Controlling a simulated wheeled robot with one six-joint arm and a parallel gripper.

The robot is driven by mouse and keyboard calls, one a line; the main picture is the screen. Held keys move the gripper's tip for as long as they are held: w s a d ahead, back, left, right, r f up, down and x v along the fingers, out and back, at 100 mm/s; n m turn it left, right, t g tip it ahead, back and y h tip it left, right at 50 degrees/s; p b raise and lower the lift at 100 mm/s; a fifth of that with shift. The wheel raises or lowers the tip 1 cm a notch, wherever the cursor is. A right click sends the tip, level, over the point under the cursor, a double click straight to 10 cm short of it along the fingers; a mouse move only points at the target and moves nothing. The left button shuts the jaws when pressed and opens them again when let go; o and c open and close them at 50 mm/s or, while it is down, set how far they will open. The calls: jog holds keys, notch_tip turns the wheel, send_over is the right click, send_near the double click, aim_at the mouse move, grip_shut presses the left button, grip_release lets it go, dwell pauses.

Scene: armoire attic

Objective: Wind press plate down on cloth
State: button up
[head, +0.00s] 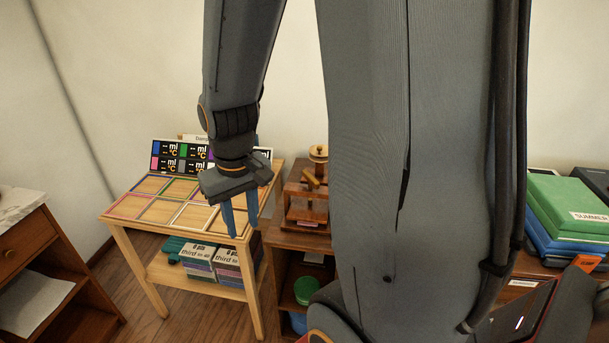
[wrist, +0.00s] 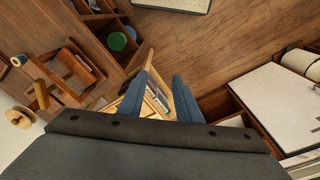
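The wooden press (head: 294,192) stands on a brown cabinet in the middle of the head view, partly hidden on its right by my arm. It has a pale round knob (head: 318,152) on top and a light wooden handle (head: 311,179). A small pinkish patch, perhaps the cloth, shows low in the press; whether the plate touches it I cannot tell. The press also shows at the left of the wrist view (wrist: 68,80). My gripper (head: 242,230) has two blue fingers apart with nothing between them, left of the press and not touching it.
A light wooden table (head: 118,222) with coloured frames and display cards stands left of the press, boxes on its lower shelf. The brown cabinet (head: 290,236) holds a green round item (head: 306,289). A drawer unit (head: 30,245) stands far left; green and blue boxes lie right.

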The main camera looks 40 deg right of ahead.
jog(key=w+d+m+p, duration=0.1)
jog(key=w+d, duration=0.8)
jog(key=d, duration=0.6)
jog(key=g, duration=0.1)
send_over(311, 176)
jog(key=shift+f+m+p, duration=0.2)
jog(key=shift+m+p, duration=0.2)
jog(key=shift+f+p, duration=1.05)
jog(key=shift+f, duration=2.65)
grip_shut()
